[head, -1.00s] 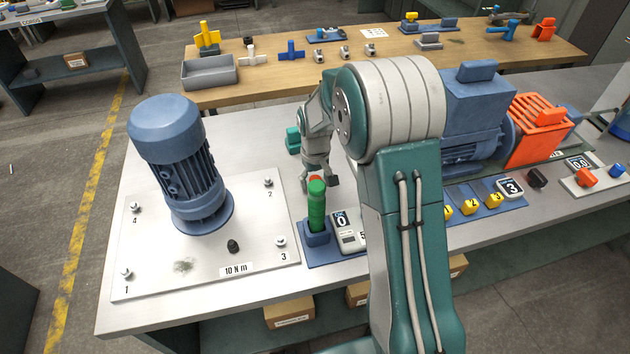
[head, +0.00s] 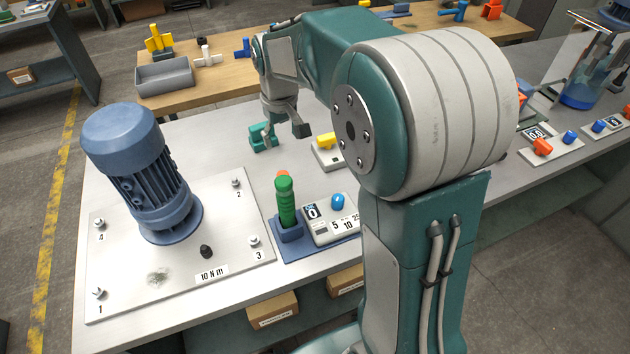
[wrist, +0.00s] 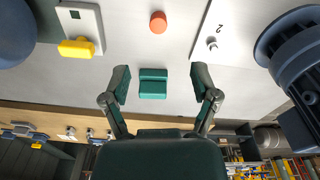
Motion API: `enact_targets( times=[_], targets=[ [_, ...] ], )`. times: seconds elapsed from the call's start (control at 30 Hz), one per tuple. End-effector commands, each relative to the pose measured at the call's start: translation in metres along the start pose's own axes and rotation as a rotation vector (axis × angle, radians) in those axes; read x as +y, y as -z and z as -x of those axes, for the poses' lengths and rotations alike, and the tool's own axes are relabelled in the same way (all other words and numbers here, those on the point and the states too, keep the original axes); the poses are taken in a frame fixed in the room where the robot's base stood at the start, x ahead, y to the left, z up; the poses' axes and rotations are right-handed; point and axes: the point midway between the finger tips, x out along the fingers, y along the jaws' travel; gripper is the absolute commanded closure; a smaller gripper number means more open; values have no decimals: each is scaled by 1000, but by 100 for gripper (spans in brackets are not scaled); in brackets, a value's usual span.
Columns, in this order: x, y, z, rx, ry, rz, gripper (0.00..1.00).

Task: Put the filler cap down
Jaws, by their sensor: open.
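A round orange cap (wrist: 158,22), which I take to be the filler cap, lies on the grey bench top in the wrist view, apart from my gripper. In the head view the orange cap (head: 283,173) is mostly hidden behind a green handle (head: 285,200). My gripper (wrist: 162,86) is open, its two fingers spread wide with nothing held. A teal block (wrist: 153,88) shows between the fingers. In the head view my gripper (head: 285,137) hangs just right of the teal block (head: 262,138); contact cannot be told.
A blue motor (head: 140,170) stands on a bolted plate (head: 130,290) at left. A dial box (head: 325,225) sits right of the green handle. A box with a yellow lever (wrist: 78,46) is near the cap. Bare bench lies around the cap.

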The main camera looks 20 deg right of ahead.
Motion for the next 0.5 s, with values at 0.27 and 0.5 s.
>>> enact_targets(
  times=[0.27, 0.5],
  targets=[
    [-14, -76, 62, 144, -23, -63, 22],
    [-28, -147, 85, 264, -35, -118, 22]
  ],
)
